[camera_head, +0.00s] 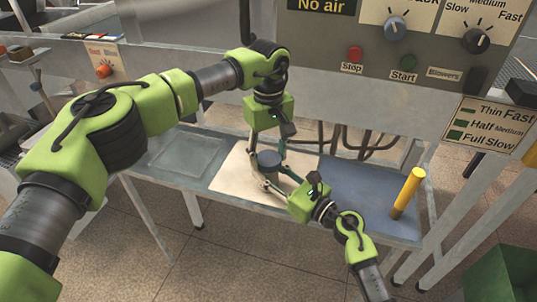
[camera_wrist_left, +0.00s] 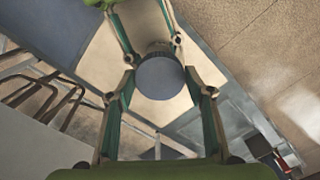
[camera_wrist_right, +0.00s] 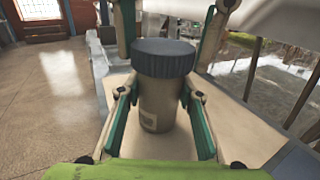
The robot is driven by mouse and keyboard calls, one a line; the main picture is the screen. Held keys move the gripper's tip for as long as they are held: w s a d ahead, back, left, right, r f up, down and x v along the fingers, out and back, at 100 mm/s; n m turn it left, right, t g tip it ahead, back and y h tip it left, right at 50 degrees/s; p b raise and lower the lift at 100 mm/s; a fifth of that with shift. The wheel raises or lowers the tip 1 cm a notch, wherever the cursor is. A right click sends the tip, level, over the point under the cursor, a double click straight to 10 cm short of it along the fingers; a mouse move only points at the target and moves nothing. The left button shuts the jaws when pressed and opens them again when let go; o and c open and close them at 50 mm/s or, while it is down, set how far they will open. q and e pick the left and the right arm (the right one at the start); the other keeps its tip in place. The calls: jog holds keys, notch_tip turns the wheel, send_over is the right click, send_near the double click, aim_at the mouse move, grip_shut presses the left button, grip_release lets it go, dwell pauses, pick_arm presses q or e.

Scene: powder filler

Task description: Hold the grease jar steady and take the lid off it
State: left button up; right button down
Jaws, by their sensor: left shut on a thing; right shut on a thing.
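The grease jar (camera_wrist_right: 158,112) stands upright on the pale mat (camera_head: 236,176). It is a brownish jar with a small label, and its dark, ridged lid (camera_wrist_right: 163,57) sits on top. The lid's flat grey top shows in the left wrist view (camera_wrist_left: 160,78). My left gripper (camera_head: 268,154) comes down from above and is shut on the lid, a finger on either side. My right gripper (camera_head: 272,176) reaches in from the right, low down, and is shut on the jar body. The far side of the jar is hidden.
A blue mat (camera_head: 350,188) lies right of the pale mat, with a yellow cylinder (camera_head: 407,193) upright near its right end. A clear tray (camera_head: 187,152) lies to the left. The machine's control panel (camera_head: 400,50) and several hoses (camera_head: 365,148) are behind.

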pick_arm(q)
jog(key=n, duration=0.5)
pick_arm(e)
jog(key=shift+f, duration=0.1)
pick_arm(q)
jog(key=n, duration=0.3)
jog(key=shift+n, duration=0.3)
jog(key=n, duration=0.5)
jog(key=shift+n, duration=0.3)
jog(key=n, duration=0.3)
jog(key=shift+n, duration=0.4)
jog(key=n, duration=0.3)
jog(key=shift+n, duration=0.4)
jog(key=n, duration=0.5)
jog(key=shift+s+n, duration=0.1)
jog(key=shift+n, duration=0.2)
jog(key=n, duration=0.3)
jog(key=shift+r+n, duration=0.1)
jog(key=shift+n, duration=0.2)
jog(key=n, duration=0.4)
jog(key=shift+d+n, duration=0.1)
jog(key=shift+n, duration=0.2)
jog(key=shift+r, duration=0.2)
